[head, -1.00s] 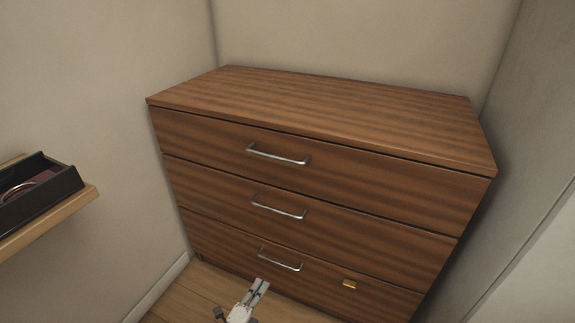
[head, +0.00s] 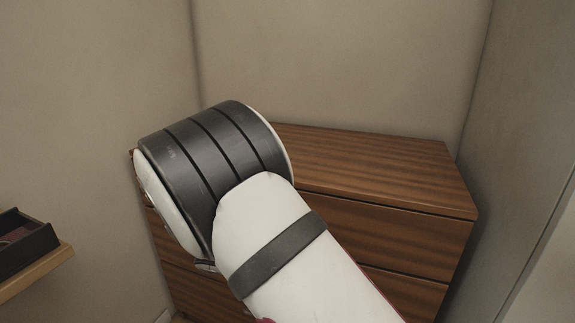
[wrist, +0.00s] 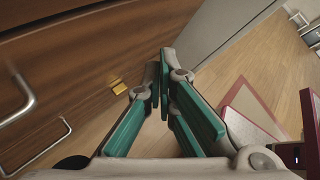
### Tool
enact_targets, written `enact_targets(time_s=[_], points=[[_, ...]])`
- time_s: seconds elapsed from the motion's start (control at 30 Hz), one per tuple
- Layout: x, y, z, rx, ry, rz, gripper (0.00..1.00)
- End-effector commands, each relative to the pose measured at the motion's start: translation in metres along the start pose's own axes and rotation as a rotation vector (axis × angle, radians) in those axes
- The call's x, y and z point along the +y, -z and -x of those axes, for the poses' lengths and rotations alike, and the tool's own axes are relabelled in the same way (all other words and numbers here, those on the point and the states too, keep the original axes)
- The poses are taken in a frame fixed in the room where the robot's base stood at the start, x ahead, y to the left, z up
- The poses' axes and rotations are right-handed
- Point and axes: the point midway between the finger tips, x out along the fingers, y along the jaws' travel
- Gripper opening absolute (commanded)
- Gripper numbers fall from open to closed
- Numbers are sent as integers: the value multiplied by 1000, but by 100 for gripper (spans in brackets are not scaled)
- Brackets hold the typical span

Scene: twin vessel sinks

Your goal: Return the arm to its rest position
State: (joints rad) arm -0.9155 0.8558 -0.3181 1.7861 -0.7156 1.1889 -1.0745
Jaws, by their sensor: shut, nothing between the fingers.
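My gripper (wrist: 162,80) shows in the wrist view with its green-padded fingers drawn together and nothing between them. It is hidden in the head view, where my raised arm (head: 285,245), white with dark bands, fills the middle and lower part. In the wrist view the gripper is beside the drawer fronts, above the wooden floor.
A brown wooden dresser (head: 390,175) stands in the corner, partly hidden by my arm. Its metal handle (wrist: 32,100) and a small brass-coloured piece (wrist: 119,87) show in the wrist view. A shelf (head: 38,272) with a black tray (head: 28,245) is at left.

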Motion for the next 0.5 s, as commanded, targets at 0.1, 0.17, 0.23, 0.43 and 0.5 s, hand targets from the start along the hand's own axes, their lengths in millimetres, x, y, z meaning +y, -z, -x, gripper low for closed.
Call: enact_targets(time_s=[0.1, 0.17, 0.23, 0.43, 0.5], points=[[-39, -31, -1, 134, 49, -186, 0], [-58, -43, -2, 194, 75, -275, 0], [-81, -55, -1, 262, 106, -380, 0], [-150, -83, 1, 441, 203, -673, 0], [-174, -89, 2, 499, 239, -774, 0]])
